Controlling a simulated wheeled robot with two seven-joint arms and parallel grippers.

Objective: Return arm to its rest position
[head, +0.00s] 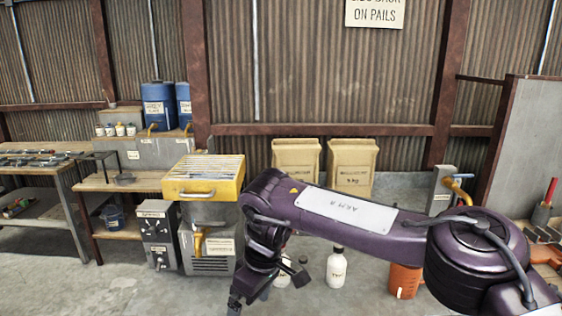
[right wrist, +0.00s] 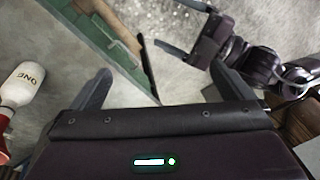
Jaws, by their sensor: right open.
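My right arm, purple with a white label plate, comes in from the right in the head view and reaches across the middle. Its gripper (head: 240,298) hangs low at the bottom edge, tilted down, partly cut off. In the right wrist view my right gripper (right wrist: 160,72) has its two fingers wide apart, with only grey floor and part of a green board between them. My left gripper (right wrist: 176,27) shows at the top of that view, its fingers apart and nothing seen between them. It does not show in the head view.
White bottles (head: 336,268) and an orange bucket (head: 404,281) stand on the floor under the arm. In the wrist view, a green board (right wrist: 95,45) and a white bottle (right wrist: 22,85) lie near the fingers.

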